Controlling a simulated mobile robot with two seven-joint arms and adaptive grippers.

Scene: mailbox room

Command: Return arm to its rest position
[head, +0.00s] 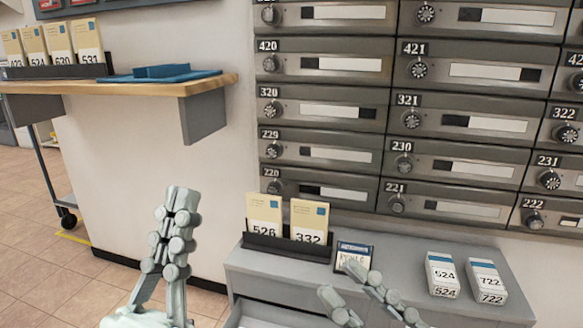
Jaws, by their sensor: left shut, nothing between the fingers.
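My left gripper (177,196) points upward at the lower left of the head view, its pale fingers together and nothing between them. It is in front of the white wall, left of the grey cabinet. My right gripper (340,281) reaches in from the bottom, over the front of the grey cabinet (290,270). Its two fingers are spread apart, with nothing seen between them. One fingertip overlaps a small dark blue and cream card or box (353,249) in the picture; I cannot tell whether they touch.
A dark holder (287,245) with cards 526 and 332 stands on the cabinet. Packs 524 (442,273) and 722 (487,280) lie right. A drawer (262,315) is partly open. Mailboxes (320,107) fill the wall. A wooden shelf (150,88) bears more cards and a blue tray.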

